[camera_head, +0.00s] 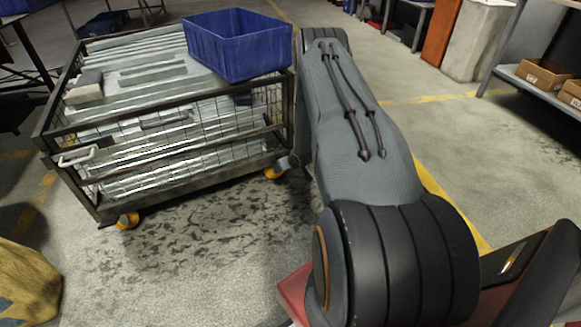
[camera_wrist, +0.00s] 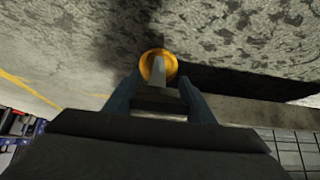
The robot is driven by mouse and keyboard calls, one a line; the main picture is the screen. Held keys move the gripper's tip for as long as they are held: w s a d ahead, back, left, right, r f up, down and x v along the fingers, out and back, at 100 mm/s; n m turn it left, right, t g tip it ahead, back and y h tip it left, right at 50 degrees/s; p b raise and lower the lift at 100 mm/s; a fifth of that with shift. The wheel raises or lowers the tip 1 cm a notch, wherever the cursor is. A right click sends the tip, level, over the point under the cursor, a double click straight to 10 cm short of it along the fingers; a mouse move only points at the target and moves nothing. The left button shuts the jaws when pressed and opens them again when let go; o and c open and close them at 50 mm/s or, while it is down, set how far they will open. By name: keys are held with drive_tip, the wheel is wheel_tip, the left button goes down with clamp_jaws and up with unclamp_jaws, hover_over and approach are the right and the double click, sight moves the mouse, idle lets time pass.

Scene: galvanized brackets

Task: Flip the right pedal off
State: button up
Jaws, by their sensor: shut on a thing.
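The metal mesh cart (camera_head: 150,207) stands at left on caster wheels. Its right front caster (camera_head: 272,172) has an orange wheel and shows just left of my arm. In the wrist view, the orange wheel (camera_wrist: 146,64) lies just beyond my fingertips. The grey right pedal (camera_wrist: 158,72) projects from it toward me. My gripper (camera_wrist: 160,88) is shut on this pedal, one finger on each side. The pedal's exact tilt cannot be told. My arm hides most of my gripper in the head view.
A blue bin (camera_head: 240,50) and a small light block (camera_head: 86,88) sit on the cart's metal load. The left front caster (camera_head: 127,220) is also orange. A yellow sack-like thing (camera_head: 25,285) stands at lower left. Bare stained floor lies before the cart; shelving (camera_head: 520,80) is at right.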

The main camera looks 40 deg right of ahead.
drive_tip(key=o, duration=1.5)
drive_tip(key=shift+d, duration=0.1)
drive_tip(key=shift+r, duration=0.1)
drive_tip(key=p+v, duration=0.3)
drive_tip(key=v, duration=0.4)
drive_tip(key=shift+s+r, duration=0.2)
drive_tip(key=shift+r, duration=0.1)
